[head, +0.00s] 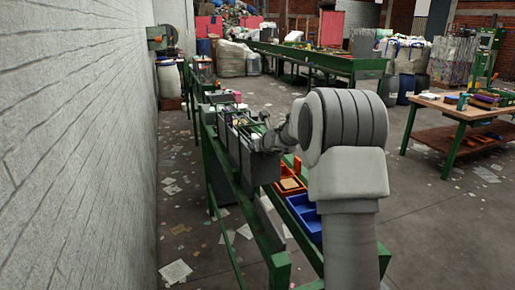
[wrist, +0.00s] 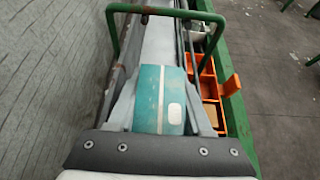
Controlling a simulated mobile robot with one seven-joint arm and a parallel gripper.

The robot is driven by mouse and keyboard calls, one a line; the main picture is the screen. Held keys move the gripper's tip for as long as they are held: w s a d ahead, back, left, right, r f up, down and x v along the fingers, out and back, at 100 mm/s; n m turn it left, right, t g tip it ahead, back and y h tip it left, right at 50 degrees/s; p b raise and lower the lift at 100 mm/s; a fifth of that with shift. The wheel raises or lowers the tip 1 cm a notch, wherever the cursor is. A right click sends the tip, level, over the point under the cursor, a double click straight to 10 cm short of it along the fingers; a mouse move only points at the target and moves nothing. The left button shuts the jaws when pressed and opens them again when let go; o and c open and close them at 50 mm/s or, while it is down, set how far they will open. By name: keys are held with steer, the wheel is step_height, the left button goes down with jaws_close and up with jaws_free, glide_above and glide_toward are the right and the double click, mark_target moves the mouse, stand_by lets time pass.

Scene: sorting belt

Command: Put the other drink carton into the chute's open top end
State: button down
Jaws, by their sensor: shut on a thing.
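A teal drink carton (wrist: 150,100) with a white patch sits between the two fingers of my gripper (wrist: 160,105) in the wrist view. The fingers are shut on its sides. In the head view my gripper (head: 258,143) is over the sorting line, partly hidden by my own arm, and the carton cannot be made out there. Beyond the carton in the wrist view runs a pale grey channel (wrist: 158,45) under a green hoop. I cannot tell whether this channel is the chute, and no open top end shows clearly.
Orange bins (wrist: 207,90) lie right of the channel; a blue bin (head: 304,214) shows in the head view. A green hoop (wrist: 112,35) rises ahead. A grey wall (head: 75,150) is close on the left.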

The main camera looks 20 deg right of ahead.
steer(key=shift+f+b, duration=0.3)
steer(key=c, duration=0.6)
jaws_free()
steer(key=shift+r, duration=0.1)
steer(key=shift+r, duration=0.1)
